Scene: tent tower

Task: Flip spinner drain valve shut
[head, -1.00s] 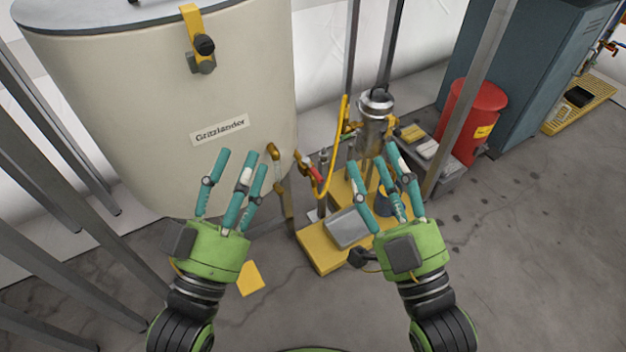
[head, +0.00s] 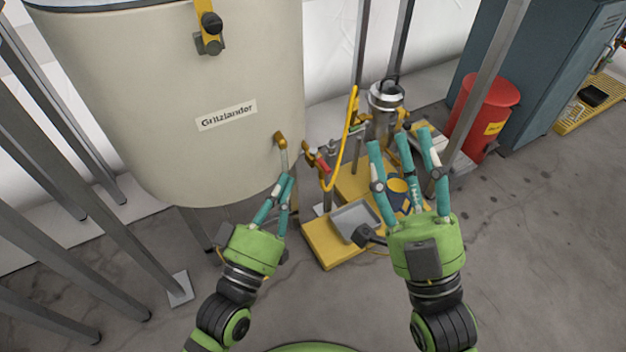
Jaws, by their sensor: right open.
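A brass-coloured fitting (head: 280,139) with a grey stem below it sits at the lower right of the cream tank (head: 200,100) labelled Gritzlander. A small red-handled part (head: 321,164) stands to its right, by a yellow curved hose (head: 342,150). I cannot tell which of these is the drain valve. My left gripper (head: 278,188) points up, just below the brass fitting, its fingers seen close together from the side. I cannot tell whether they touch the stem. My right gripper (head: 403,150) is open and empty, with fingers spread in front of the metal cylinder (head: 385,97).
A yellow base (head: 325,250) with a grey tray (head: 356,219) lies between my grippers. A red bin (head: 482,115) and blue-grey cabinet (head: 545,75) stand at the right. Grey posts (head: 110,225) crowd the left. The floor (head: 540,240) at the right is clear.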

